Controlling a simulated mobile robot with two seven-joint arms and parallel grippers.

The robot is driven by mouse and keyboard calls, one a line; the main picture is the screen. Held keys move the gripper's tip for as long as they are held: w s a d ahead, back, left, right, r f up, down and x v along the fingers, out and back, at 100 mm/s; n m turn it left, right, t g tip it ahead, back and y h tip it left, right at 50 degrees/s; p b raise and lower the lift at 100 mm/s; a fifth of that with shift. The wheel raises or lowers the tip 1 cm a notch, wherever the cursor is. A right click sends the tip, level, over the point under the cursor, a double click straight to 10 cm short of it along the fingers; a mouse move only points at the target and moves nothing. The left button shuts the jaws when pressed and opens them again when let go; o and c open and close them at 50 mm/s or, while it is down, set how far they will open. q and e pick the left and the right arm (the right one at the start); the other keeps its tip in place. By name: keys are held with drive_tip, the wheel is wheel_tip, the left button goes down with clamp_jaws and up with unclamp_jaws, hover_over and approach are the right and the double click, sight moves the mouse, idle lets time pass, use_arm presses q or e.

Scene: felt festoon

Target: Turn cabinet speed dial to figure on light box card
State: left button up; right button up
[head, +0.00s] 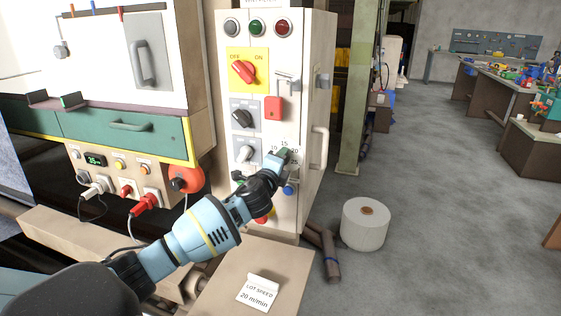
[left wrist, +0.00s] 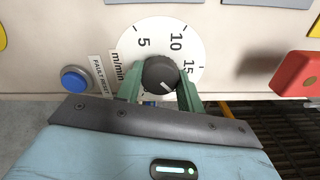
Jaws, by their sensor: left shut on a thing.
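The cabinet (head: 309,110) has a speed dial with a white scale plate (left wrist: 190,45). The wrist view shows the figures 5, 10 and 15 and the label m/min. My left gripper (head: 282,156) is shut on the dark dial knob (left wrist: 158,72), with a green finger on each side of it in the wrist view (left wrist: 160,92). The card (head: 258,291) reads LOT SPEED 20 m/min and stands on a pale box (head: 222,283). My right gripper is not in view.
A blue FAULT RESET button (left wrist: 75,79) sits beside the dial. A red padlock-like piece (head: 274,107) hangs above it. Other knobs (head: 243,118) and a red switch (head: 243,72) are to the left. A white roll (head: 365,223) stands on the open floor at right.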

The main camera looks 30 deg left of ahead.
use_arm(q)
drive_tip(key=shift+m, duration=1.1)
drive_tip(key=o, duration=1)
drive_tip(key=shift+v, duration=3.9)
